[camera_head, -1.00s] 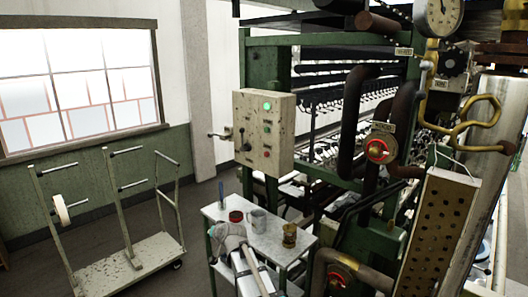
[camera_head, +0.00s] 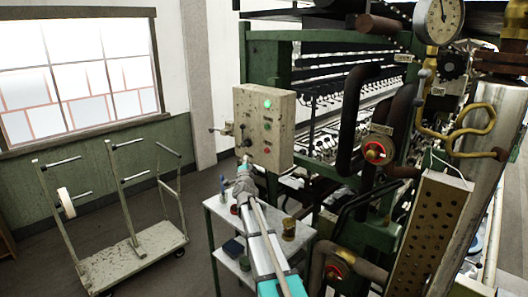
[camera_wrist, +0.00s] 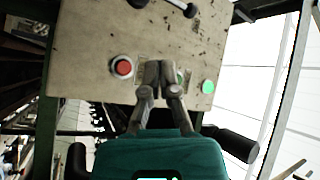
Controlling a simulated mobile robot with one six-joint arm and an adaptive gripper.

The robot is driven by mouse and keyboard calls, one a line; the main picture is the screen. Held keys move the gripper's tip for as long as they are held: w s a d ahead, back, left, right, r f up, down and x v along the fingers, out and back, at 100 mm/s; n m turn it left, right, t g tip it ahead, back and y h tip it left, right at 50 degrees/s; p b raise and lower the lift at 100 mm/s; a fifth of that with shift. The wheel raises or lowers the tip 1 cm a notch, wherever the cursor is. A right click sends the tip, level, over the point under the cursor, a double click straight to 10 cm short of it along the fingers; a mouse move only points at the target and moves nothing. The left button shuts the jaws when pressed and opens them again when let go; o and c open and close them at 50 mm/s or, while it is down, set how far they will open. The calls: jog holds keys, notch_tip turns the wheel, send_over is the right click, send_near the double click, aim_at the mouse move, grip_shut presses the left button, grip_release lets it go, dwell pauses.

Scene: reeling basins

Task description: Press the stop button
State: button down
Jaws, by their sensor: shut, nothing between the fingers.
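A beige control box (camera_head: 263,127) hangs on the green machine frame. Its face has a lit green lamp (camera_head: 267,104) at the top, a dark green button (camera_head: 267,126) below it and a red button (camera_head: 267,150) lowest. In the wrist view the red button (camera_wrist: 122,67) is left of my gripper (camera_wrist: 160,70), and the lit lamp (camera_wrist: 208,87) is to the right. The green button (camera_wrist: 181,77) is partly hidden by the right finger. My gripper is shut and empty, its tips in front of the panel; I cannot tell whether they touch it.
A small table (camera_head: 218,205) with cups and a tin (camera_head: 289,228) stands below my arm. Pipes with red valve wheels (camera_head: 375,151) are to the right. A cart (camera_head: 130,260) stands at the left on open floor. Levers (camera_head: 228,129) stick out from the box's left side.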

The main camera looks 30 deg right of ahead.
aim_at(267, 150)
jog(key=shift+d, duration=0.1)
dwell(0.3)
jog(key=shift+w+d, duration=0.5)
jog(key=shift+d, duration=0.85)
jog(key=shift+w+d, duration=0.5)
jog(key=shift+d, duration=0.85)
jog(key=shift+w+d, duration=0.5)
jog(key=shift+d, duration=0.85)
jog(key=shift+w+d, duration=0.1)
jog(key=shift+d, duration=0.05)
jog(key=shift+w+d, duration=0.2)
jog(key=shift+d, duration=0.05)
jog(key=shift+w+d, duration=0.15)
jog(key=shift+d, duration=0.25)
jog(key=shift+s+a, duration=0.3)
jog(key=shift+a, duration=0.55)
